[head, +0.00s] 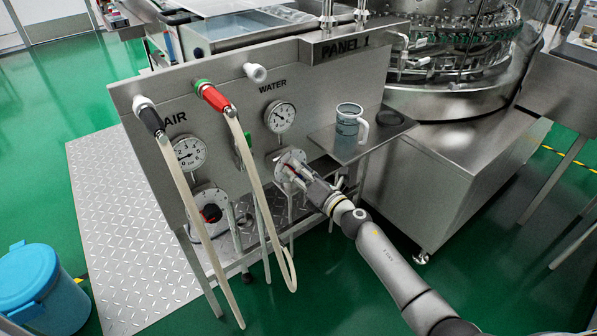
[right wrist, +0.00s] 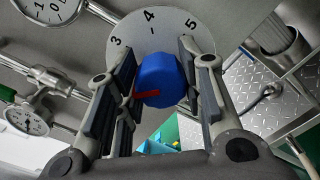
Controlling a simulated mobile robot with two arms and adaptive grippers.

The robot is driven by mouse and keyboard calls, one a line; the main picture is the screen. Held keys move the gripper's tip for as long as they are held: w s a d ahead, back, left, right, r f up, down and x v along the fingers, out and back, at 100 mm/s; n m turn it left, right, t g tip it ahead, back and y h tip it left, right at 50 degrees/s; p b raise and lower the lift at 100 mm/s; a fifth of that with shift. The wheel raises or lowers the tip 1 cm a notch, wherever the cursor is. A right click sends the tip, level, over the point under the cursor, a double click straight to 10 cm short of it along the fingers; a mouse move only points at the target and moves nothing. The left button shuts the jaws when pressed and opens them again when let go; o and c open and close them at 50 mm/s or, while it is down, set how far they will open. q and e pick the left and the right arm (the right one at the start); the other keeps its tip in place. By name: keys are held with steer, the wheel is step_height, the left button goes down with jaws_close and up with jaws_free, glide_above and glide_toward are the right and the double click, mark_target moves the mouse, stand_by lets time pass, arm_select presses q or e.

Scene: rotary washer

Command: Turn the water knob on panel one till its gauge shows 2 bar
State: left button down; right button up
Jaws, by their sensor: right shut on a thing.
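Panel one (head: 325,85) is a grey metal board marked "PANEL 1". Its water gauge (head: 280,117) is a white dial under the word WATER; the needle is too small to read surely. Below it is the water knob's round plate (head: 287,158). In the right wrist view the blue water knob (right wrist: 160,80) with a red pointer mark sits before its numbered plate (right wrist: 150,35), where 3, 4 and 5 show. My right gripper (head: 294,172) is shut on the knob, a finger on either side; it also shows in the right wrist view (right wrist: 155,88). My left gripper is not in view.
A clear jug (head: 348,122) stands on a side shelf (head: 375,138). Green floor is free at lower right.

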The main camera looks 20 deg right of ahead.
steer(key=o, duration=1)
steer(key=shift+o, duration=0.2)
steer(key=v, duration=1.2)
